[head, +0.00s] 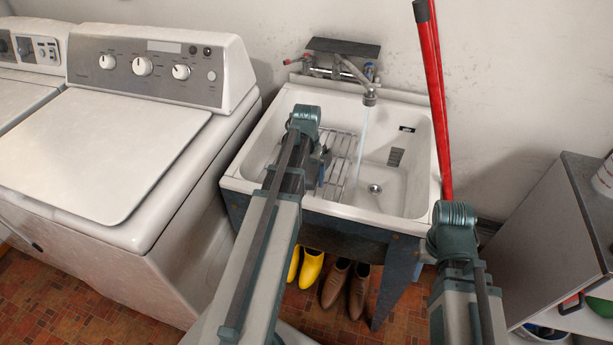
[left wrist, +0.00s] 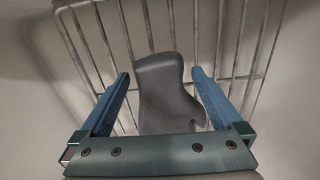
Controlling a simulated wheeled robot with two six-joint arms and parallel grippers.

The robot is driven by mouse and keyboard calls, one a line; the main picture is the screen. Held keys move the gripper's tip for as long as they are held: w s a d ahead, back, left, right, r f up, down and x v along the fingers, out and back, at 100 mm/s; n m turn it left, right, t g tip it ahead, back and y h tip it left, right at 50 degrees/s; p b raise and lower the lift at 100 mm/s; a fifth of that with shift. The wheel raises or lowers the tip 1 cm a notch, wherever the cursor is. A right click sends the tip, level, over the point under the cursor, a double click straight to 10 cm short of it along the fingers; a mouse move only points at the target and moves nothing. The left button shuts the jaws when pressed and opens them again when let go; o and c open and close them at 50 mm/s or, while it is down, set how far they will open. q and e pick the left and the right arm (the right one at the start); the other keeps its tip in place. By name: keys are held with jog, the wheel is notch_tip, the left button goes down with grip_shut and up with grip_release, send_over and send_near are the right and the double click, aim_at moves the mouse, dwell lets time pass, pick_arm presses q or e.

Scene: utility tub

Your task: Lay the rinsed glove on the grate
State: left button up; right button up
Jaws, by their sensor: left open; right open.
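The grey glove (left wrist: 166,92) shows in the left wrist view, lying over the bars of the wire grate (left wrist: 215,40). My left gripper (left wrist: 160,80) is open, with one blue finger on each side of the glove and a gap to each. In the head view, my left gripper (head: 322,168) reaches down into the white tub (head: 420,205) over the grate (head: 345,150). The glove is hidden there behind my left arm. My right arm is at the lower right in front of the tub, and its fingers are hidden.
Water runs from the faucet (head: 370,97) into the tub, right of the grate, near the drain (head: 375,188). A red-handled pole (head: 437,110) leans at the tub's right. A washer (head: 110,150) stands left and a grey cabinet (head: 545,230) right.

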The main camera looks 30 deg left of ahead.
pick_arm(q)
notch_tip(320, 180, up, 12)
jog(key=p, duration=1.1)
jog(key=shift+f, duration=0.15)
jog(key=s+d+m+p, duration=0.1)
jog(key=s+d, duration=0.3)
jog(key=d, duration=0.5)
jog(key=s+d+r+m, duration=0.1)
jog(key=s+d+m, duration=0.2)
jog(key=d, duration=0.7)
jog(key=s+d+r+m+y+p, duration=0.1)
jog(key=s+d, duration=0.4)
jog(key=d, duration=0.5)
jog(key=shift+s+d+r+m+p, duration=0.25)
jog(key=shift+s+m+p, duration=0.1)
jog(key=shift+m, duration=0.15)
